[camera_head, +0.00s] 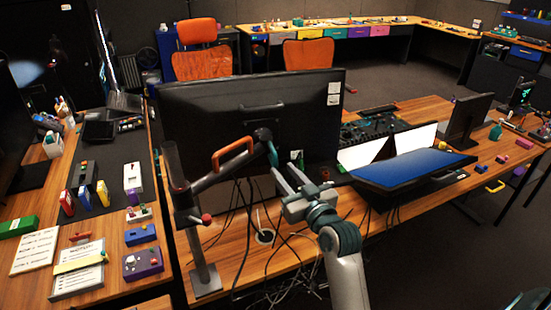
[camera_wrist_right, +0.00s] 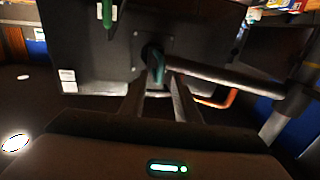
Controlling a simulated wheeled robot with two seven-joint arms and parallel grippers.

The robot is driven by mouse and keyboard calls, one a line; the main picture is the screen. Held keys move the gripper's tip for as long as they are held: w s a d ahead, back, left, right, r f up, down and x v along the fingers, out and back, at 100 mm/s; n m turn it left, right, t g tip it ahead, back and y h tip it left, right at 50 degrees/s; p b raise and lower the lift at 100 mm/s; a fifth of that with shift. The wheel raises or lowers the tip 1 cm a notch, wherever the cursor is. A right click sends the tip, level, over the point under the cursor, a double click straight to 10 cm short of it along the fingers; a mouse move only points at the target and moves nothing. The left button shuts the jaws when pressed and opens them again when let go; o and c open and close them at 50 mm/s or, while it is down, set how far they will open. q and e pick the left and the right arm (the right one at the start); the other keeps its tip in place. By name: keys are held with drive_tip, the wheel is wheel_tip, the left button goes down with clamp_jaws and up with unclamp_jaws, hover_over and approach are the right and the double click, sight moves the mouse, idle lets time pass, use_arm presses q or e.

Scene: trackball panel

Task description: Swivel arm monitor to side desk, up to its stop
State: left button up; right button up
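The large black monitor (camera_head: 250,115) shows its back in the head view, at the inner end of the main desk. Its swivel arm (camera_head: 215,175) runs from a post with a silver base on the left to a teal joint (camera_head: 268,148) behind the screen. An orange handle (camera_head: 233,153) sits on that arm. My right gripper (camera_head: 284,180) is just behind the monitor, near the joint. In the right wrist view its fingers (camera_wrist_right: 157,88) are spread, with the teal joint (camera_wrist_right: 156,64) between or just beyond them; contact is unclear. My left gripper is out of view.
The side desk (camera_head: 115,215) at left holds small boxes, papers and a purple box (camera_head: 142,263). Loose cables (camera_head: 285,265) lie below the arm. A blue-screened display (camera_head: 415,168) stands to the right on the main desk. Orange chairs (camera_head: 308,54) are beyond.

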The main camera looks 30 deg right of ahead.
sight(277, 164)
drive_tip(key=shift+w+p, duration=0.7)
drive_tip(key=shift+w, duration=2.35)
drive_tip(key=shift+c, duration=0.2)
clamp_jaws()
